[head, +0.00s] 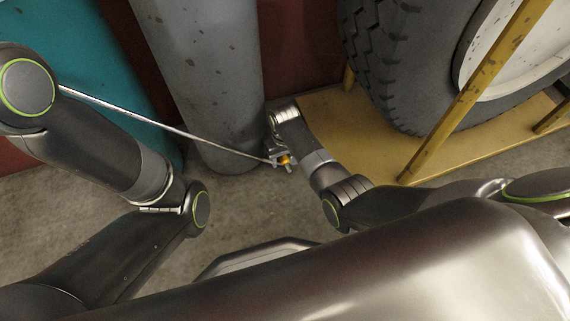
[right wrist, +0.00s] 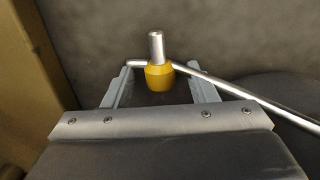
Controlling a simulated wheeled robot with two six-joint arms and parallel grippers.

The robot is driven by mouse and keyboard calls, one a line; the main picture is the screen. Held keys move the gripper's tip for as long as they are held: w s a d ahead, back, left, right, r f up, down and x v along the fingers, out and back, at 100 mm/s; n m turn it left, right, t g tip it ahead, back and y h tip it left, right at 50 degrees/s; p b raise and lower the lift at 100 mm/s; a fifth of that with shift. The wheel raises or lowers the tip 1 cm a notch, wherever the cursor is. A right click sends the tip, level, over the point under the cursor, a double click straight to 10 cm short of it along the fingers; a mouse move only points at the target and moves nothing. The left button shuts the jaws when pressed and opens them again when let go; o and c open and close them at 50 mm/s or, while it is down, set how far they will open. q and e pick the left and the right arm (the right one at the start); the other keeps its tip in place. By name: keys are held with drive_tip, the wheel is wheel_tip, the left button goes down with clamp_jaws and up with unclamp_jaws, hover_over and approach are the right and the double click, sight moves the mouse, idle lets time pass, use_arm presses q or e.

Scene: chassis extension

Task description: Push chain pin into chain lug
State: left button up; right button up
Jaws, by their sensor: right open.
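In the head view my right gripper (head: 282,161) is low at the foot of the grey cylinder. A small yellow piece (head: 286,160) shows between its fingers. In the right wrist view my right gripper (right wrist: 158,78) is open. The yellow piece (right wrist: 159,77) with a bare metal stub, which looks like the chain pin, sits between the fingers, with gaps at both sides. A thin metal rod (right wrist: 240,91) passes by it, its end near the left finger. I cannot tell whether rod and pin are joined. No lug can be made out. My left gripper is not visible.
The grey cylinder (head: 203,80) stands behind the right gripper, with a teal cylinder (head: 125,75) to its left. A yellow platform (head: 370,140) with a post (head: 470,95) and a big tyre (head: 385,70) is at right. Bare floor (head: 235,210) lies in front. The rod (head: 165,125) crosses leftward.

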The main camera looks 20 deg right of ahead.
clamp_jaws()
idle(0.3)
drive_tip(key=shift+r, duration=0.15)
